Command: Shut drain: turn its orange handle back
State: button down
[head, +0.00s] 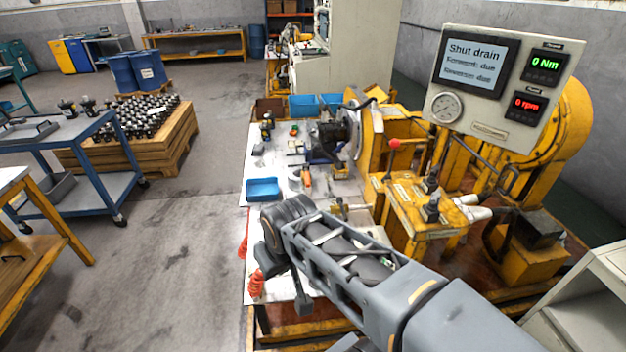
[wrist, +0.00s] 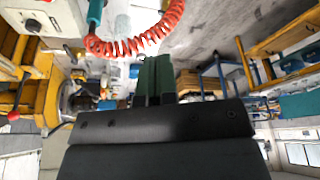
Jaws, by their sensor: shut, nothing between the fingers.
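My gripper (wrist: 158,78) shows in the wrist view with its two dark green fingers together and nothing between them. In the head view my arm reaches over the near end of the white bench, and the fingertips are hard to make out there. The drain's orange handle cannot be made out for certain. A small orange item (head: 306,177) lies on the bench beyond my wrist, too small to identify. The hydraulic motor (head: 328,140) sits at the yellow test stand. The display (head: 475,65) reads "Shut drain", with 0 Nm and 0 rpm.
A blue tray (head: 263,189) is on the bench's left edge. Red coiled hoses (head: 256,283) hang at its near left side; a red coil (wrist: 140,42) crosses above my fingers in the wrist view. A red-knobbed lever (head: 394,144) stands right.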

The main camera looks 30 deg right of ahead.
jog(key=w+d+r+m+y+b, duration=0.1)
jog(key=w+d+r, duration=0.1)
jog(key=w+d, duration=0.45)
jog(key=m+t+y+b, duration=0.2)
jog(key=m+t+b, duration=0.1)
jog(key=t, duration=0.1)
send_near(307, 176)
jog(key=s+d, duration=0.4)
jog(key=d, duration=0.2)
jog(key=shift+s+a+f, duration=0.2)
jog(key=shift+s, duration=0.05)
jog(key=w+a+f+p, duration=0.2)
jog(key=w+a+f, duration=0.4)
jog(key=w+f, duration=0.1)
jog(key=shift+w, duration=0.4)
